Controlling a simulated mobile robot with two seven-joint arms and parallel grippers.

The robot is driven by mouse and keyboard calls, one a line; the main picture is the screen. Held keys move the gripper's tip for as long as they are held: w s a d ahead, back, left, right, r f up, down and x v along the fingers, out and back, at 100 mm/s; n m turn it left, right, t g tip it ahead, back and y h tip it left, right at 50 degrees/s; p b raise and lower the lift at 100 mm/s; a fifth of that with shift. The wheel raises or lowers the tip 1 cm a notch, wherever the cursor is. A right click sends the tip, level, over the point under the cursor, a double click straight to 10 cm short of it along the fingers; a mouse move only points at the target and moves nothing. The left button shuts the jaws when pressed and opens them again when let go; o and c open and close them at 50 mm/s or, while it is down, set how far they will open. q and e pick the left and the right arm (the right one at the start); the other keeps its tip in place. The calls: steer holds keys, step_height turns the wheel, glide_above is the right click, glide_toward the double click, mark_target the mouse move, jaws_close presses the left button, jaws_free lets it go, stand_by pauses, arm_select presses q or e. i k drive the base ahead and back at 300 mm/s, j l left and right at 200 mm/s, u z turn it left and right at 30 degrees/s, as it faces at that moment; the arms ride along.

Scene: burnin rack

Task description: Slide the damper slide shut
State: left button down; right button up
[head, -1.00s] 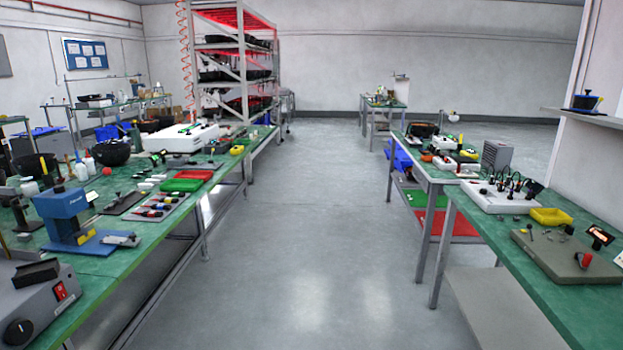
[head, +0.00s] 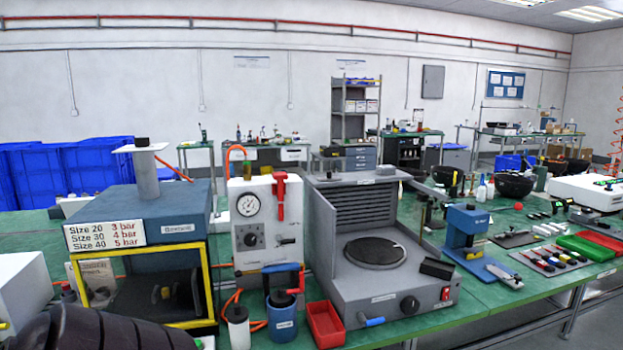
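No part here is labelled legibly as the damper slide. A white flat plate (head: 140,149) with a dark knob sits across the top of a grey round duct (head: 146,177) on a blue-grey cabinet (head: 178,204) at the left. It may be the damper slide, but I cannot tell how far it is pushed in. The cabinet has a yellow-framed front opening and a sign listing sizes and bar pressures. Neither of my grippers is in view.
A white gauge panel (head: 252,219) and a grey hot-plate unit (head: 392,284) stand right of the cabinet. A red bin (head: 325,324) and two bottles stand in front. A blue press (head: 465,228) and trays are farther right. Floor shows at lower right.

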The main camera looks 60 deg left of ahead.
mark_target(328, 178)
steer(key=u, duration=1.9)
